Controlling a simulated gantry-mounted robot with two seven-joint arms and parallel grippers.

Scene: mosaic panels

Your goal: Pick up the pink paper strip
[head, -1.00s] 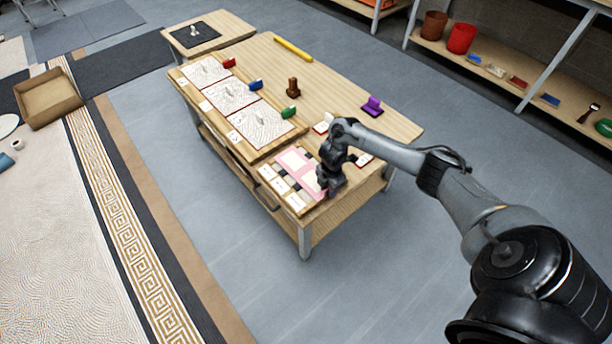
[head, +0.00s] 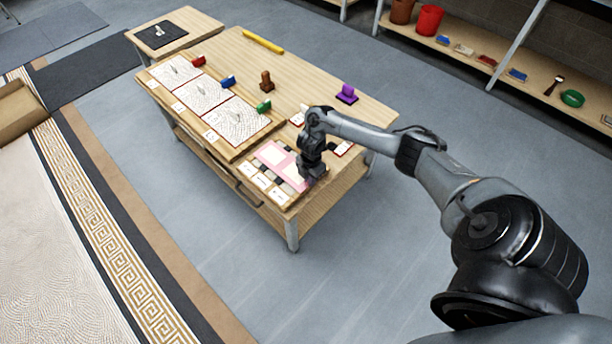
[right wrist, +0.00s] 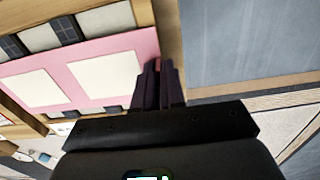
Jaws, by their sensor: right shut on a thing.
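The pink paper strip (head: 267,155), bearing pale rectangles, is at the wooden tray on the front right part of the table. It also shows in the right wrist view (right wrist: 70,75). My right gripper (head: 311,178) is shut on the strip's end nearest my arm. In the right wrist view the dark fingers (right wrist: 158,82) are close together at the strip's edge. The gripper hides that end in the head view. I cannot tell whether the strip is clear of the tray. My left gripper is not in view.
White cards (head: 268,188) lie along the tray's front side. Patterned panels (head: 236,122) lie to the left. A brown stamp-like block (head: 266,80), a purple block (head: 347,94) and a yellow bar (head: 262,42) stand or lie on the table. Its back right surface is mostly clear.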

